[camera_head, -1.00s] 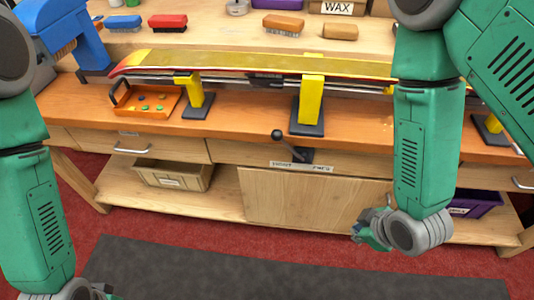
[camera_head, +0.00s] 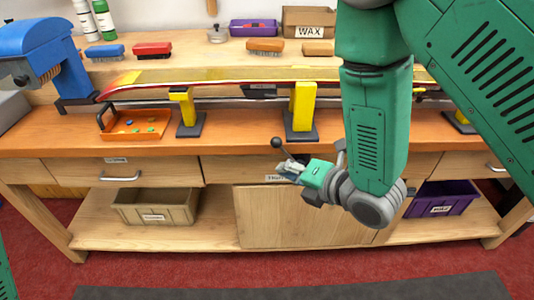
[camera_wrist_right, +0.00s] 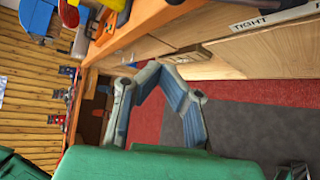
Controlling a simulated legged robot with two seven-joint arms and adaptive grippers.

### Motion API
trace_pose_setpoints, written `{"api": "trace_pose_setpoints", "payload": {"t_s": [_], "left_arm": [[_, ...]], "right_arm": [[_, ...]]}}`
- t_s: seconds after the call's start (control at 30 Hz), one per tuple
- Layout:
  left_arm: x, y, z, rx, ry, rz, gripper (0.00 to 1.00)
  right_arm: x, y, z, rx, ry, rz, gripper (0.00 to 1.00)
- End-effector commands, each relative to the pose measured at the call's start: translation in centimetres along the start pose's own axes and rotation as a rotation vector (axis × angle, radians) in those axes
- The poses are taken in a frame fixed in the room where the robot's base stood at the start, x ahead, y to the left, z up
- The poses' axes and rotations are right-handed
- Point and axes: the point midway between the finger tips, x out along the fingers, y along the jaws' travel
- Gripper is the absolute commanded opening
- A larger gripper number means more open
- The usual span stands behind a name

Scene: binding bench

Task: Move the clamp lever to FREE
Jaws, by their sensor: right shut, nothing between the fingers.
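The clamp lever (camera_head: 281,149) is a dark rod with a black ball knob on the front of the bench. It leans up and to the left, toward the TIGHT side. The label plate (camera_head: 276,178) below it shows TIGHT; its right part is hidden by my right gripper. The plate also shows in the right wrist view (camera_wrist_right: 250,23). My right gripper (camera_head: 284,171) is shut and empty, just below and in front of the lever; I cannot tell whether it touches. Its closed fingers show in the wrist view (camera_wrist_right: 156,70). My left gripper is out of view.
A yellow ski (camera_head: 220,77) lies across yellow supports on the bench (camera_head: 240,137). An orange tray (camera_head: 135,131) stands at left. Below are a beige bin (camera_head: 155,213) and a purple bin (camera_head: 440,205). The floor in front is free.

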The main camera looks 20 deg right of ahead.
Motion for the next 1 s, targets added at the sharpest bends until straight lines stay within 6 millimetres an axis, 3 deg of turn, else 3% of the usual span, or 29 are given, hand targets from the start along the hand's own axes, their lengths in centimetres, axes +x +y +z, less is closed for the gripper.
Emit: {"api": "trace_pose_setpoints", "payload": {"t_s": [0.27,0.73,1.0], "left_arm": [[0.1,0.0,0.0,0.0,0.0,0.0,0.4],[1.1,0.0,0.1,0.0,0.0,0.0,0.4],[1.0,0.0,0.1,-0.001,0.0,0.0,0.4]], "right_arm": [[0.8,-0.2,0.0,0.004,0.0,-0.002,0.0],[10.0,-0.2,0.0,0.006,-0.002,0.0,0.0],[8.8,-0.1,3.3,0.006,-0.002,-0.003,0.0]]}}
